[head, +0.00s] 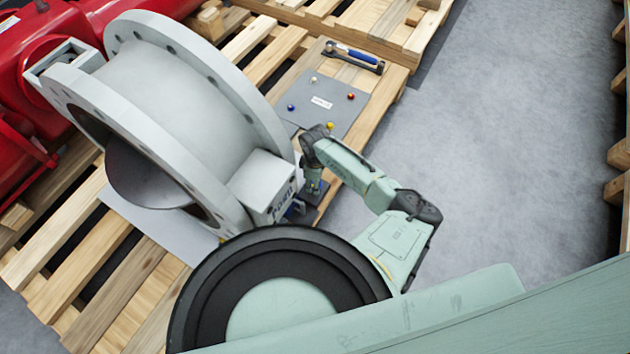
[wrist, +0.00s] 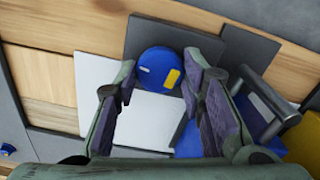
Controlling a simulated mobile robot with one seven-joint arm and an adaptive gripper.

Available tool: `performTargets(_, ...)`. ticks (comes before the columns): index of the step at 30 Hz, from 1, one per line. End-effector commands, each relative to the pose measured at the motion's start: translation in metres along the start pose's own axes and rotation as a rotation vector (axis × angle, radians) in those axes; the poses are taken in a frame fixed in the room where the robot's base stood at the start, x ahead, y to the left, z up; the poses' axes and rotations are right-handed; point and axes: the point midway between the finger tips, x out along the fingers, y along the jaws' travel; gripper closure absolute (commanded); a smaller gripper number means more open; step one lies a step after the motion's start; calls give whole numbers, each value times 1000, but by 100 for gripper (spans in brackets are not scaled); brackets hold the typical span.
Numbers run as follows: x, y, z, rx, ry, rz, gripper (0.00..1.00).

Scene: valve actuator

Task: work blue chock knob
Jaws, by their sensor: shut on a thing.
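The blue chock knob (wrist: 158,66) is a round blue cap with a white mark and a yellow mark. It sits between the fingertips of my gripper (wrist: 160,76) in the wrist view, by a dark plate. The fingers are closed around it, though a small gap seems to show at the left. In the head view my gripper (head: 313,178) points down beside the pale box on the large grey flanged valve (head: 190,95). The knob cannot be made out there.
More blue parts (wrist: 188,138) and a dark lever bar (wrist: 262,100) lie close to the right finger. A grey mat (head: 345,115) with small coloured knobs and a blue-handled tool (head: 352,55) lie on the wooden pallet. Grey floor (head: 480,140) is clear at right.

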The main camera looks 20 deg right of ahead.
Motion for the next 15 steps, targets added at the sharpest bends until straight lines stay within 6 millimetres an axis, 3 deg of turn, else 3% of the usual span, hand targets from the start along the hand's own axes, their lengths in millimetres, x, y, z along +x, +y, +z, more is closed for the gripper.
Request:
performTargets(8, 0, 0, -1, 75, 2, 1, 91)
performTargets(15, -1, 0, -1, 250, 3, 0, 91)
